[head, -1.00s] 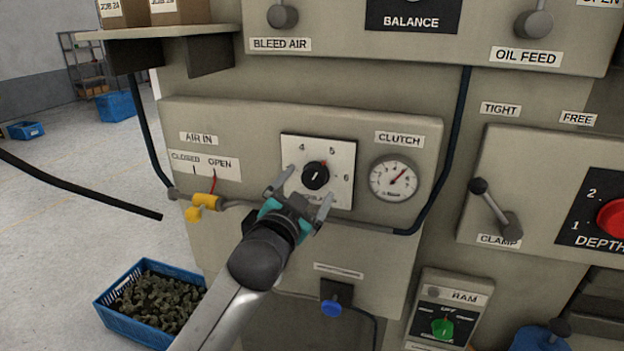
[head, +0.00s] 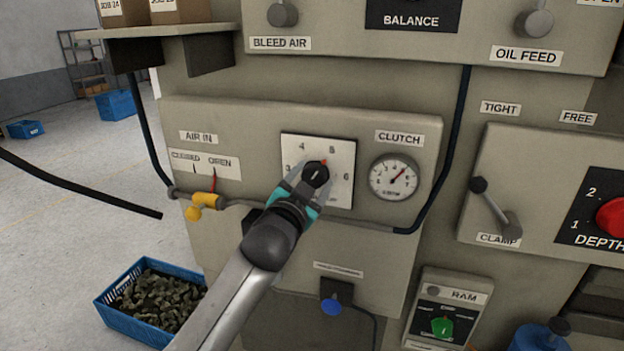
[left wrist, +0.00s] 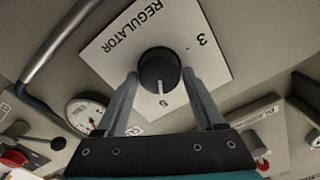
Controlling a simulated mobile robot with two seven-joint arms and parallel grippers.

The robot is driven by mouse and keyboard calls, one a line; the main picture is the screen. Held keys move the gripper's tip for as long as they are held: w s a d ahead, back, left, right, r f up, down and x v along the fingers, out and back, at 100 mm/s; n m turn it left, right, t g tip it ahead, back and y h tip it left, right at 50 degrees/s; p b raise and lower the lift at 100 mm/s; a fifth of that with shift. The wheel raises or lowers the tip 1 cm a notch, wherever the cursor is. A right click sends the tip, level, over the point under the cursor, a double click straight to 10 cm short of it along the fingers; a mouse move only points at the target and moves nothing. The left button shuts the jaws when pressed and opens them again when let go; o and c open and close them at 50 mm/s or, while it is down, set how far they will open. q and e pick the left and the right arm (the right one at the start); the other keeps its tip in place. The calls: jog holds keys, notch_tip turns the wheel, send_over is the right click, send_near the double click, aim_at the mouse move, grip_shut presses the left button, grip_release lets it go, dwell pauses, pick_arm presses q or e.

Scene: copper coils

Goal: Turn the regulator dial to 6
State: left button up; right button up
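The regulator dial (head: 316,174) is a round black knob on a white square plate (head: 343,196) with printed numbers. Its pointer mark is at about 5. My left gripper (head: 313,178) has its fingers on either side of the knob and is shut on it. In the left wrist view the knob (left wrist: 159,70) sits between the two fingertips (left wrist: 160,76), and its white line points at the 5. The word REGULATOR shows on the plate in that view. The fingers and wrist cover the plate's lower left in the head view. My right gripper is not in view.
A round gauge (head: 395,177) under the CLUTCH label is right of the plate. A blue crate (head: 150,333) stands on the floor.

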pick_arm(q)
jog(key=c, duration=0.9)
jog(key=shift+o, duration=0.2)
jog(key=shift+m+p, duration=0.9)
jog(key=shift+m, duration=0.4)
jog(key=m+p, duration=0.1)
jog(key=m, duration=0.1)
jog(key=shift+m, duration=0.3)
jog(key=m+p, duration=0.1)
jog(key=m, duration=0.2)
jog(key=shift+d+f+m+p, duration=0.1)
jog(key=shift+m+p, duration=0.2)
jog(key=shift+p, duration=0.05)
jog(key=shift+f+m+p, duration=0.1)
jog(key=shift+m+p, duration=0.4)
jog(key=shift+m, duration=1)
